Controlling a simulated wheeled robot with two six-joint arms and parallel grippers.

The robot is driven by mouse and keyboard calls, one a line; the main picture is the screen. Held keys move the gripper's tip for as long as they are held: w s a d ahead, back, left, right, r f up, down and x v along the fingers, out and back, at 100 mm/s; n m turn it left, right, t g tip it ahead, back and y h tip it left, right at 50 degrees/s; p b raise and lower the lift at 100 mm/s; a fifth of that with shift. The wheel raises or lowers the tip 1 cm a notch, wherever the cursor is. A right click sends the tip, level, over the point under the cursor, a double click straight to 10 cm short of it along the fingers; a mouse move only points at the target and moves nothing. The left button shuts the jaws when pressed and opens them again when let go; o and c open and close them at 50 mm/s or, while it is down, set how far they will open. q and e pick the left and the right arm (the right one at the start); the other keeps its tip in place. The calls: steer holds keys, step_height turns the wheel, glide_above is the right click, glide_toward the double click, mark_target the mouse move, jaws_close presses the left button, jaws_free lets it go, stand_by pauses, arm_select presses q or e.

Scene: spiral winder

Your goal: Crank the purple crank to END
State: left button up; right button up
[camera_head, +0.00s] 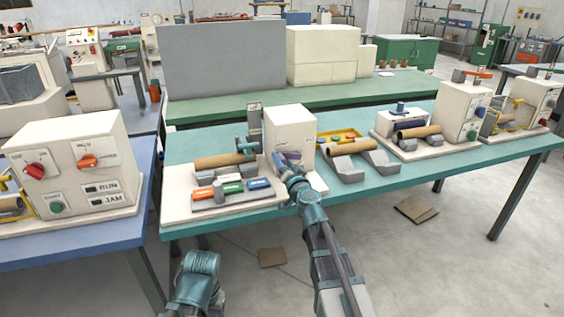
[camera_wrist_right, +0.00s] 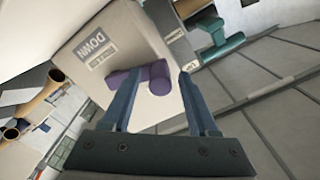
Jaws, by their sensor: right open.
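The purple crank (camera_head: 291,155) sits on the front of the cream winder box (camera_head: 291,122) on the teal table. In the right wrist view the purple crank (camera_wrist_right: 158,78) shows as an arm with a round knob, on a cream face with a label reading DOWN. My right gripper (camera_head: 290,170) is open at the crank; in the wrist view its fingers (camera_wrist_right: 157,80) stand on both sides of the knob, apart from each other. I cannot tell whether they touch it. No END mark is readable. My left gripper is not seen; only a left arm link shows.
A second cream machine (camera_head: 462,110) stands farther right. The table's front edge is close.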

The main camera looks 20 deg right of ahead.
steer(key=shift+c, duration=0.2)
jaws_close()
stand_by(1.2)
